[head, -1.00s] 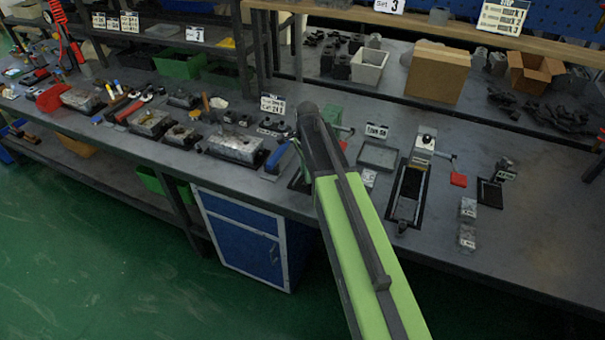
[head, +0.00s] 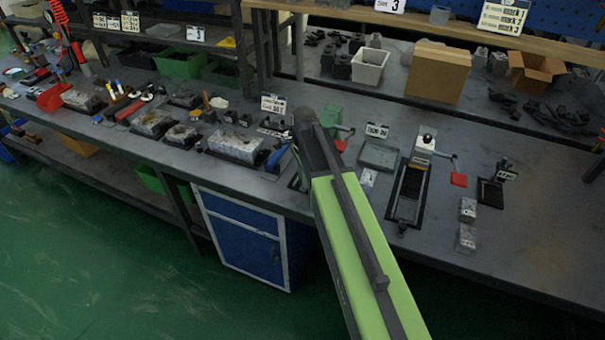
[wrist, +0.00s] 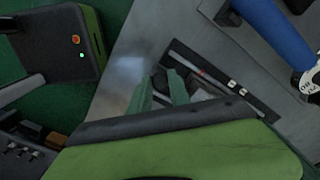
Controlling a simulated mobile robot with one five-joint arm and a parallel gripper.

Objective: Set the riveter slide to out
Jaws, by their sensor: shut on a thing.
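The riveter is most likely the green press (head: 332,118) on the bench in the head view, just behind the end of my arm. A dark slide rail (wrist: 246,104) with a red mark and small white tags runs diagonally in the wrist view. My gripper (wrist: 163,84) is at the upper left part of this rail, its two green fingers close together. It is shut on a small part that looks like the slide's knob or block, mostly hidden between and behind the fingers. In the head view my arm covers the gripper and most of the slide.
A blue handle (wrist: 274,30) lies close to the right of the rail in the wrist view. The bench's front edge is near.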

